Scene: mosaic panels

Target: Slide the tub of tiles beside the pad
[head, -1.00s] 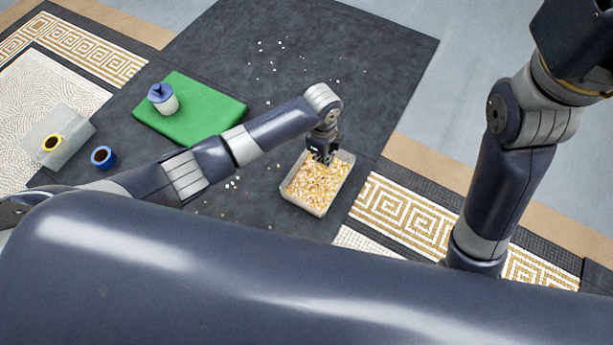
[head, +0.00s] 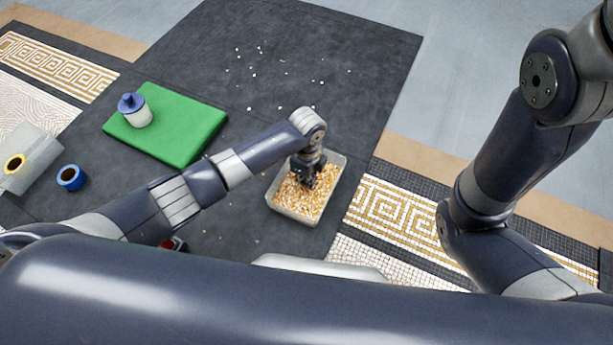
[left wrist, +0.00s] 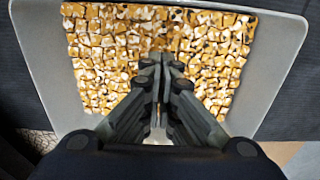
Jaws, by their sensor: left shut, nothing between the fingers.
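The grey tub (head: 289,214) is full of gold and white tiles (head: 302,198) and stands on the dark mat, right of the green pad (head: 190,140) and nearer to me. A strip of bare mat lies between tub and pad. My left gripper (head: 307,184) points down over the tub, inside its rim. In the left wrist view, its shut fingers (left wrist: 162,60) are over the tiles, with the tub wall (left wrist: 40,70) at the sides. I cannot tell whether the fingertips touch the tiles. My right arm shows at the right, but its gripper is out of view.
A white jar with a blue lid (head: 134,108) stands on the pad. Loose white chips (head: 253,76) dot the mat. A patterned mosaic panel (head: 400,215) lies right of the tub.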

